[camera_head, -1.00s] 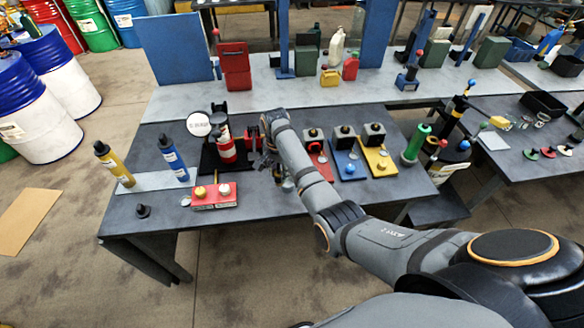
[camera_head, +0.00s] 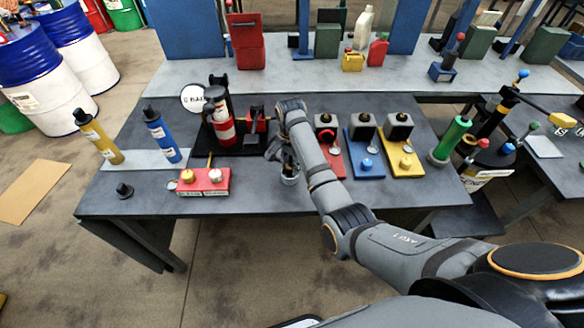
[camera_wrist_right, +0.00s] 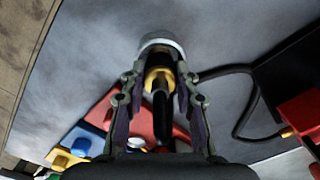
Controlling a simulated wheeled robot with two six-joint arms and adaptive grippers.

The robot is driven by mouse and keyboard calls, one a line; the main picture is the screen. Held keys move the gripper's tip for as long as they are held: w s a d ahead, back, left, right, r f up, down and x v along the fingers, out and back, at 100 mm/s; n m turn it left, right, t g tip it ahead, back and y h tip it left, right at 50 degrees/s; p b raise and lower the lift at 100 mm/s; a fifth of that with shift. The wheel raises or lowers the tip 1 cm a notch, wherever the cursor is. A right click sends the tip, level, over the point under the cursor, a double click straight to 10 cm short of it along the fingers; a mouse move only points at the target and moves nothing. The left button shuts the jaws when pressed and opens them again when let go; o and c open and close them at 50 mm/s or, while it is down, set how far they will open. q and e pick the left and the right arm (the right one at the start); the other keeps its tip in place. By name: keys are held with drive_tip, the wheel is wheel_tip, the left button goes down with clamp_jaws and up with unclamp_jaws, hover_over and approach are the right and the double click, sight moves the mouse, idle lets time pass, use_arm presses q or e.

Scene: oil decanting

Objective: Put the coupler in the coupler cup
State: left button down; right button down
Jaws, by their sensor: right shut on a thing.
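My right gripper (camera_head: 282,155) is over the front part of the table. In the right wrist view its fingers (camera_wrist_right: 160,88) are closed around the coupler (camera_wrist_right: 160,78), which shows a brass ring and a black lower part. A silver-rimmed round cup (camera_wrist_right: 160,42), which looks like the coupler cup, is just beyond the fingertips. The cup also shows in the head view (camera_head: 289,178), directly below the gripper. The gripper partly hides the coupler and cup, and I cannot tell whether the coupler is inside the rim. My left gripper is not in view.
A black hose (camera_wrist_right: 240,100) curves over the table beside the gripper. A red gauge box (camera_head: 204,181) stands left of the cup. Red, blue (camera_head: 366,155) and yellow plates with black blocks lie to the right. A red-and-white cylinder (camera_head: 222,125) stands behind left.

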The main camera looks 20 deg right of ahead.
drive_tip(key=shift+a+r, duration=0.1)
drive_tip(key=shift+r, duration=0.05)
drive_tip(key=shift+s+a, duration=0.1)
drive_tip(key=c, duration=1)
unclamp_jaws()
drive_tip(key=shift+f, duration=0.25)
wheel_tip(320, 180, up, 6)
drive_tip(key=shift+f+b, duration=0.15)
drive_tip(key=shift+b, duration=0.25)
wheel_tip(320, 180, up, 6)
drive_tip(key=p, duration=0.3)
drive_tip(key=shift+p, duration=0.4)
drive_tip(key=shift+r+p, duration=0.35)
drive_tip(key=shift+r, duration=0.05)
